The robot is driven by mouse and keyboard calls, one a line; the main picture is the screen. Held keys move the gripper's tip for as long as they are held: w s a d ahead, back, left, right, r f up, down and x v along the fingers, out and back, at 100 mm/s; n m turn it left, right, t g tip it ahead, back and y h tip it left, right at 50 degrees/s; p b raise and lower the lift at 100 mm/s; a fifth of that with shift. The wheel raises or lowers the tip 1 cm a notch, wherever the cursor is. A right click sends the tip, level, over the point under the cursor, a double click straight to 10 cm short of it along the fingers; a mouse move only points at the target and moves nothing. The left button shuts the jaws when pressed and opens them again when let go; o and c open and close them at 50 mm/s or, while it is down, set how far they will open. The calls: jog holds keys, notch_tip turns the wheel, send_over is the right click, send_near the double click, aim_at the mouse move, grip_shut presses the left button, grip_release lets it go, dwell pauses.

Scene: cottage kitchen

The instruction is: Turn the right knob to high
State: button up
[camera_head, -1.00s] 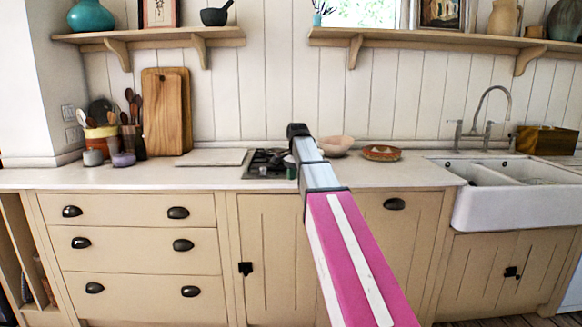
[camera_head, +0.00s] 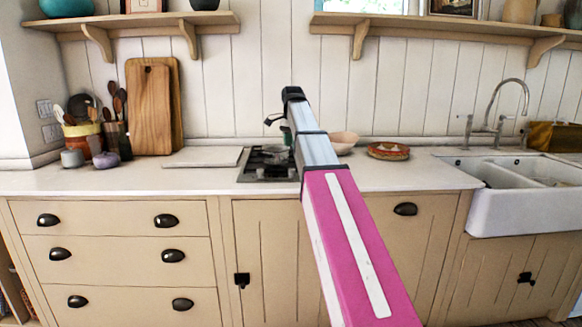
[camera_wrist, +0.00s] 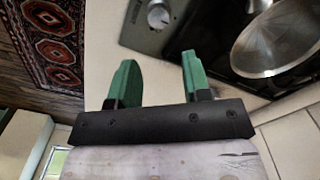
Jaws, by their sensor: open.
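The hob (camera_head: 252,174) is set in the counter, partly hidden behind my arm in the head view. In the wrist view, its grey control panel (camera_wrist: 138,36) carries a silver knob (camera_wrist: 158,17) near the top edge. I cannot tell whether this is the right knob, nor read its setting. My gripper (camera_wrist: 154,75) has two green fingers, spread apart with nothing between them. The knob lies beyond the fingertips, apart from them. In the head view my gripper (camera_head: 277,122) is small, above the hob, and partly hidden by my arm.
A metal pan (camera_wrist: 275,40) on the hob lies close to the right finger in the wrist view. A pink bowl (camera_head: 343,140) and a patterned dish (camera_head: 388,151) stand right of my arm. A pale board (camera_head: 203,157) lies left of the hob.

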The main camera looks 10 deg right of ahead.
aim_at(292, 169)
notch_tip(292, 169, down, 10)
jog(key=shift+f, duration=0.2)
jog(key=shift+c, duration=0.2)
jog(key=c, duration=0.6)
